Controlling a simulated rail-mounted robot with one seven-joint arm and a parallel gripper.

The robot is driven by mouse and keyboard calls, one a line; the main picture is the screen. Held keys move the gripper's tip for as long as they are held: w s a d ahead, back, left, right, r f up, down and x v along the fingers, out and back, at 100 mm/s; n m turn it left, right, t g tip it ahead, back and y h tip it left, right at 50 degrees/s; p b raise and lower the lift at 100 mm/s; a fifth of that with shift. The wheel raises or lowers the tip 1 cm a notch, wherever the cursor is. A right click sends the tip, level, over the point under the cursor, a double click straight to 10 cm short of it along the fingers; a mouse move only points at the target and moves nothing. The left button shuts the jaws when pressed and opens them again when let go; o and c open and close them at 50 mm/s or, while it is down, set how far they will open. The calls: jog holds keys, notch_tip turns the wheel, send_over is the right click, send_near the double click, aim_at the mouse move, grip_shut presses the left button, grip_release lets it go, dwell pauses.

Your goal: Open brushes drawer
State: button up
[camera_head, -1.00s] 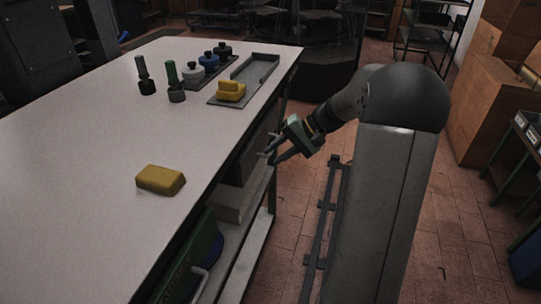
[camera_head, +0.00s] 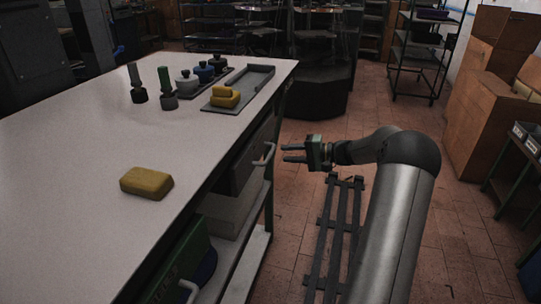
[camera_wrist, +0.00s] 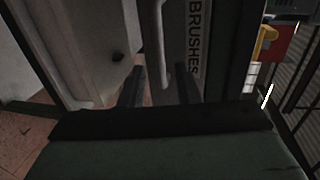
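The brushes drawer (camera_head: 243,163) is a dark front under the right side of the bench, and it looks closed. Its pale bar handle (camera_head: 264,155) sticks out toward my gripper. In the wrist view the drawer front (camera_wrist: 182,45) bears the label "BRUSHES", and the handle (camera_wrist: 156,40) runs beside it. My gripper (camera_head: 284,153) is open and empty, its fingers pointing left at the handle with a small gap. In the wrist view my gripper's fingers (camera_wrist: 160,88) stand apart, with the handle's line between them; whether they reach around it I cannot tell.
A yellow block (camera_head: 147,183) lies on the white bench top (camera_head: 70,170). Stamps, pots and a tray (camera_head: 255,85) stand at the far end. A dark rail frame (camera_head: 335,235) lies on the tiled floor. Boxes (camera_head: 490,105) stand right.

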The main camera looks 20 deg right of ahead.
aim_at(271, 152)
jog(key=x, duration=0.7)
grip_shut()
